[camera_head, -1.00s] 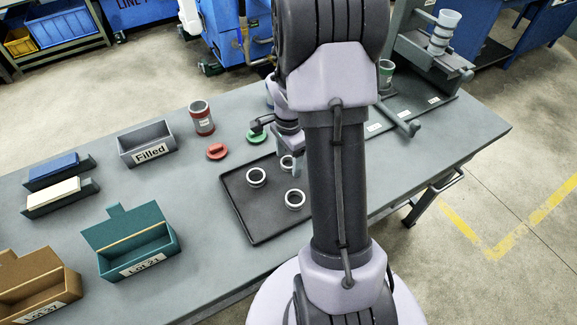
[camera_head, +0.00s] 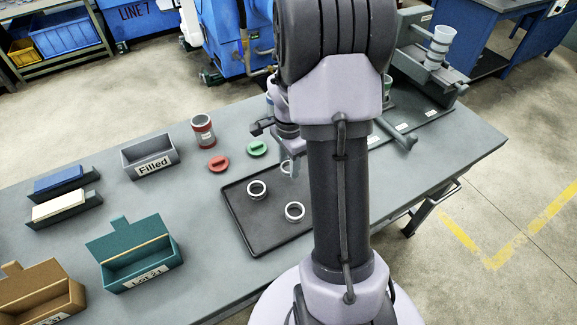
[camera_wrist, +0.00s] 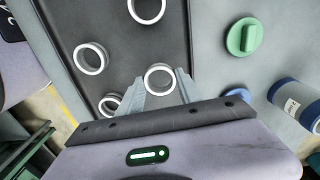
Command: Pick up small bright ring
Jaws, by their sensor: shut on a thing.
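A small bright ring (camera_wrist: 160,66) is held between the two fingers of my gripper (camera_wrist: 160,84) in the wrist view. In the head view the ring (camera_head: 285,167) shows at the far part of the black tray (camera_head: 262,238), with my gripper (camera_head: 290,168) closed on it and partly hidden by my arm. It appears slightly above the tray. Two more silver rings, a nearer one (camera_head: 294,212) and a left one (camera_head: 257,190), lie on the tray. The wrist view shows several rings, one (camera_wrist: 110,103) partly covered by the gripper.
A green lid (camera_head: 257,149), a red lid (camera_head: 218,164) and a red canister (camera_head: 203,131) stand beyond the tray. A grey "Filled" bin (camera_head: 150,157) and a teal "Lot 21" box (camera_head: 141,255) are left. A grey machine (camera_head: 425,65) stands at the right back.

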